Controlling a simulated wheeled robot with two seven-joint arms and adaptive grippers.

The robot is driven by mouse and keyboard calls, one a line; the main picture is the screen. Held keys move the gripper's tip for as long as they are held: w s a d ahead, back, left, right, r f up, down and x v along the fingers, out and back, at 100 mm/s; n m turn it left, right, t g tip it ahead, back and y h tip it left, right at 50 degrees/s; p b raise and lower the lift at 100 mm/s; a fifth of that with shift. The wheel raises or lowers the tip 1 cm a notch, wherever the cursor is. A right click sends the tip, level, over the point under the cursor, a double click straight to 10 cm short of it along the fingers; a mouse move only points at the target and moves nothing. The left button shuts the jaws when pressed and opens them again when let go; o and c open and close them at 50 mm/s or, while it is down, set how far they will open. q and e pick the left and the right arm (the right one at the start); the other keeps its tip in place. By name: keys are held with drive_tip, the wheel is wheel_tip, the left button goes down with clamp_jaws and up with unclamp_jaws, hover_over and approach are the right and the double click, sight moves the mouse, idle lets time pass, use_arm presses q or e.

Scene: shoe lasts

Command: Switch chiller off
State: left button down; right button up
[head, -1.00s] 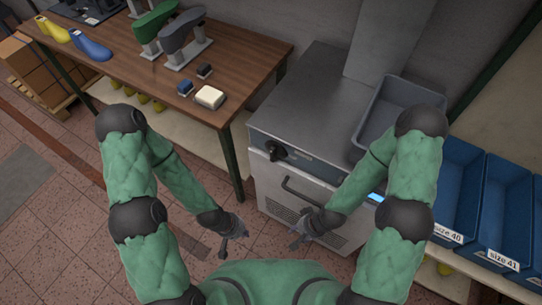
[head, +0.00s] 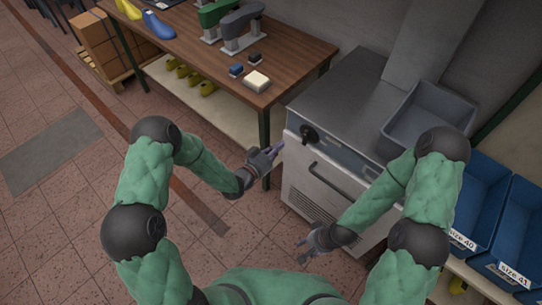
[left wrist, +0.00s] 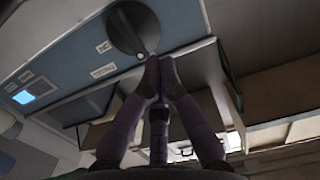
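The chiller (head: 340,110) is a grey metal cabinet with a dark round knob (head: 309,134) at the left of its front panel. In the left wrist view, the knob (left wrist: 133,28) is large and dark, with labels beside it and a lit display (left wrist: 23,97) farther left. My left gripper (head: 278,148) is just left of the knob in the head view, apparently not touching it. In the left wrist view, its fingertips (left wrist: 161,72) are drawn together, empty, just below the knob. My right gripper (head: 302,248) is empty, its fingers apart, low in front of the chiller.
A grey bin (head: 430,115) sits on the chiller top. A door handle (head: 328,178) crosses its front. A wooden table (head: 290,50) with shoe lasts and small blocks stands left. Blue size bins (head: 480,205) are on the right. The tiled floor (head: 80,220) is open.

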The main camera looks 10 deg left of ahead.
sight(306, 126)
use_arm(q)
drive_tip(key=shift+m+t+h, duration=0.3)
drive_tip(key=shift+h, duration=0.1)
drive_tip(key=x, duration=0.3)
drive_tip(key=b+x, duration=0.1)
drive_tip(key=x, duration=0.1)
drive_tip(key=r+b+x, duration=0.1)
drive_tip(key=x, duration=0.2)
drive_tip(key=shift+w+d+r, duration=0.15)
drive_tip(key=shift+w+d, duration=0.05)
drive_tip(key=shift+d, duration=0.1)
drive_tip(key=shift+w+d+r+b, duration=0.1)
drive_tip(key=shift+w+d+b, duration=0.25)
drive_tip(key=shift+w+b, duration=0.2)
drive_tip(key=shift+d, duration=0.1)
drive_tip(key=shift+s+d, duration=0.45)
drive_tip(key=shift+d, duration=0.15)
